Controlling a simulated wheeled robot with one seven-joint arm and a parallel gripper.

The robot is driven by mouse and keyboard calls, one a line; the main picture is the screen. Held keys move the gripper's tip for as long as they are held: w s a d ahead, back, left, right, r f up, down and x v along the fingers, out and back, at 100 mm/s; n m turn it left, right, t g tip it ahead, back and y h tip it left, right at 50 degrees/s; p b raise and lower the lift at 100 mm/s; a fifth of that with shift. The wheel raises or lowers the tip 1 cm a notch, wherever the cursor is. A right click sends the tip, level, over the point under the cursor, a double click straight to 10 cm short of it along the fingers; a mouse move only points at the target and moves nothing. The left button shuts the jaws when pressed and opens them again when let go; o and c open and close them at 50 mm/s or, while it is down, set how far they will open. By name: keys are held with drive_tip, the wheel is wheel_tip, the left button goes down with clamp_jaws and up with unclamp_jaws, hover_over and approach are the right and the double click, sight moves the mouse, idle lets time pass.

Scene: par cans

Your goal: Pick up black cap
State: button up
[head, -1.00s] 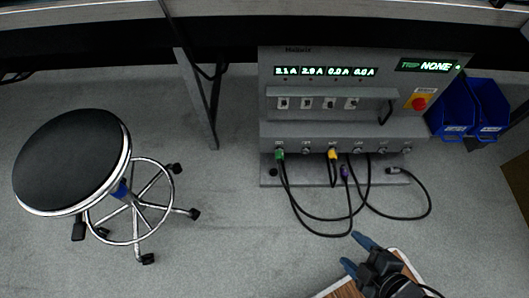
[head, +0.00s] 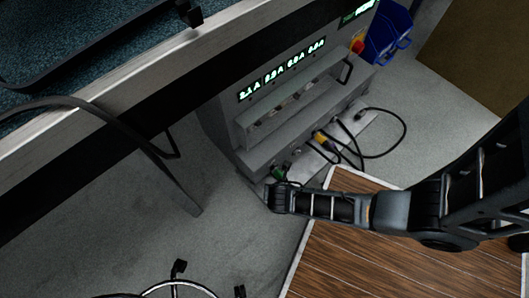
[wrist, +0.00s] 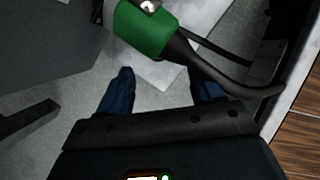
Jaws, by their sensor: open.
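I cannot make out the black cap for certain in either current view. My gripper (wrist: 162,90) shows in the wrist view with its two dark blue fingers apart, and nothing is held between them. A green connector (wrist: 143,30) with a black cable is just above the fingers in that view. In the head view my arm reaches in from the right. Its dark end (head: 277,197) is beside the lower left corner of the grey power box (head: 255,130), just below the green connector (head: 279,173). The fingertips are hidden in the head view.
A yellow connector (head: 321,138) and looped black cables (head: 404,130) lie along the box's front. Blue bins (head: 387,35) stand at its far end. The stool's base (head: 178,285) is at the bottom left. A table edge (head: 130,78) crosses the upper left. Grey floor lies open between.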

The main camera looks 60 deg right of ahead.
drive_tip(key=b+x, duration=0.1)
drive_tip(key=x, duration=0.1)
drive_tip(key=b+x, duration=0.2)
drive_tip(key=x, duration=0.1)
drive_tip(key=b+x, duration=0.2)
drive_tip(key=x, duration=0.1)
drive_tip(key=shift+w+a+f, duration=0.1)
drive_tip(key=shift+w+a, duration=0.05)
drive_tip(key=shift+a, duration=0.2)
drive_tip(key=c, duration=1.2)
drive_tip(key=shift+o, duration=0.2)
drive_tip(key=shift+r, duration=0.25)
